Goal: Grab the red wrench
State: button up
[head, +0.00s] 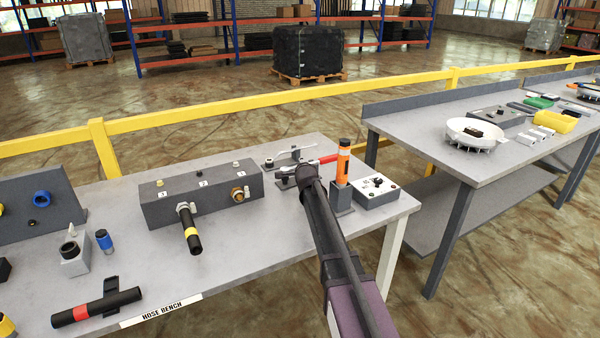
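A tool with a red part (328,159), which looks like the red wrench, lies near the back right of the hose bench (120,262). It is just left of the orange and black cylinder and partly hidden by my arm. My gripper (305,173) is at the far end of my dark arm, over the right part of the bench, beside or overlapping the red tool in this view. Its fingers are too small and dark to tell whether they are open or touch the tool.
The orange cylinder (343,162) stands upright on a grey base, right of my gripper. A grey box with knobs (375,191) is at the bench's right end. A numbered grey block (200,194) with a hose stands left. A yellow rail (270,101) runs behind.

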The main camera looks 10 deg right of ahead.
jog(key=shift+c, duration=0.2)
dwell(0.4)
grip_shut()
